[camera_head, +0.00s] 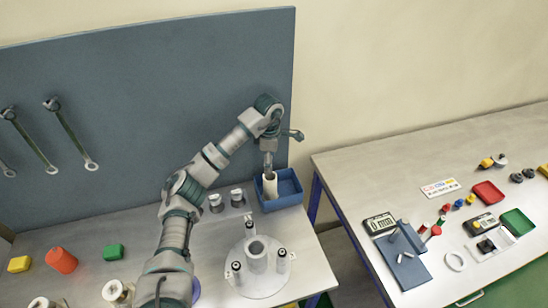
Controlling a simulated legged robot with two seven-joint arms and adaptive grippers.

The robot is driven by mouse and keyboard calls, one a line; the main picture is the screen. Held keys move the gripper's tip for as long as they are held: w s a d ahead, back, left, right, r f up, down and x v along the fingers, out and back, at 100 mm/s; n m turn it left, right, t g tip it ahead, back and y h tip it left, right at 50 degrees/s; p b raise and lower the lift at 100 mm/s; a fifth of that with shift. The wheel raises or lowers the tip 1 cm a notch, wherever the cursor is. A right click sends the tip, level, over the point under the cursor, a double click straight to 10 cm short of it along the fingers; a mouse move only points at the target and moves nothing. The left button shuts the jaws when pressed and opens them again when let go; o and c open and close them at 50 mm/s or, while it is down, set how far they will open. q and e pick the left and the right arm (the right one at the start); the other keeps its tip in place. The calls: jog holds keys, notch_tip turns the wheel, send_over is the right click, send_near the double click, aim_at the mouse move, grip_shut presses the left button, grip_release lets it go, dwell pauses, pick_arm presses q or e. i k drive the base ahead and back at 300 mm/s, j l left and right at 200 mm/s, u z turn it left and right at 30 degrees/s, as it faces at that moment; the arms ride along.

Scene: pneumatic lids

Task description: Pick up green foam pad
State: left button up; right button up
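A small green block (113,252), which looks like the green foam pad, lies on the near table at the left. A flat green tray (518,222) is also on the right-hand table. My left arm rises from the bottom and reaches to the back right. My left gripper (268,165) points down over the blue bin (283,200), far from the green block. A white cylinder (270,188) is right below its fingertips, in or just above the bin. The fingers are too small to tell whether they grip it. My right gripper is not in view.
A yellow block (18,264) and a red-orange cylinder (61,261) lie left of the green block. A round grey fixture (257,266) with upright posts stands at the near table's front. A blue-grey panel (190,90) with hanging wrenches closes off the back.

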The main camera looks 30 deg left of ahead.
aim_at(111, 252)
jog(key=k+l, duration=1.25)
